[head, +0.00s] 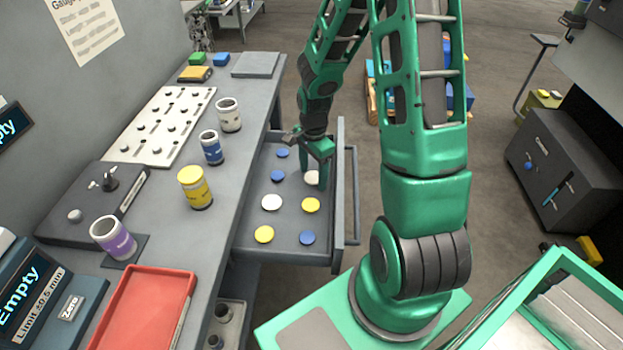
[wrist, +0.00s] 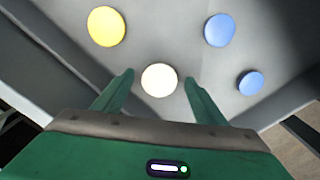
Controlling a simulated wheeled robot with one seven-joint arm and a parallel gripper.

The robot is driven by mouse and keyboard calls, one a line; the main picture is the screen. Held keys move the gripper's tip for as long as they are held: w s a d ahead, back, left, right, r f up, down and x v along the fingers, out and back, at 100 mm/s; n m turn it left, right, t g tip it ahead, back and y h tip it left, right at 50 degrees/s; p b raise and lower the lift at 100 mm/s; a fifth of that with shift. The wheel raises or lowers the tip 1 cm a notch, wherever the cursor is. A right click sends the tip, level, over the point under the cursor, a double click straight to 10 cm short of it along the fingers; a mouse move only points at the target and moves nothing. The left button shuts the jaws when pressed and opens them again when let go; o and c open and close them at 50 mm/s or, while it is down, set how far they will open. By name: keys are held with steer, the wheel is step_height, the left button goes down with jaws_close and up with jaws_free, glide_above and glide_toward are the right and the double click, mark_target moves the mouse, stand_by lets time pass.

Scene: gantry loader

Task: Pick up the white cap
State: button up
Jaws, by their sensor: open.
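Two white caps lie in the open drawer (head: 289,236). One white cap (head: 312,177) is at the drawer's right side, right by my gripper (head: 315,180). The other white cap (head: 271,202) lies nearer the left side. In the wrist view a white cap (wrist: 159,80) sits between the tips of my open gripper (wrist: 158,84), with a gap on both sides. The fingers do not close on it. Whether the fingertips touch the drawer floor I cannot tell.
Also in the drawer are blue caps (head: 278,175) and yellow caps (head: 264,234). The drawer's walls and front handle (head: 352,195) stand close to my gripper. Several labelled jars, such as a yellow one (head: 195,187), and a red tray (head: 145,312) are on the bench.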

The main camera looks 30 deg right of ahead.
mark_target(310, 179)
steer(key=c, duration=1.1)
steer(key=shift+r, duration=0.1)
steer(key=shift+r, duration=0.5)
steer(key=r, duration=0.2)
steer(key=a+r, duration=0.1)
steer(key=shift+s+a+r, duration=0.15)
steer(key=shift+r, duration=0.2)
steer(key=s+a+r, duration=0.3)
steer(key=a+r, duration=0.3)
steer(key=a, duration=0.3)
steer(key=shift+s+a, duration=0.2)
steer(key=shift+a, duration=0.2)
steer(key=shift+r, duration=0.2)
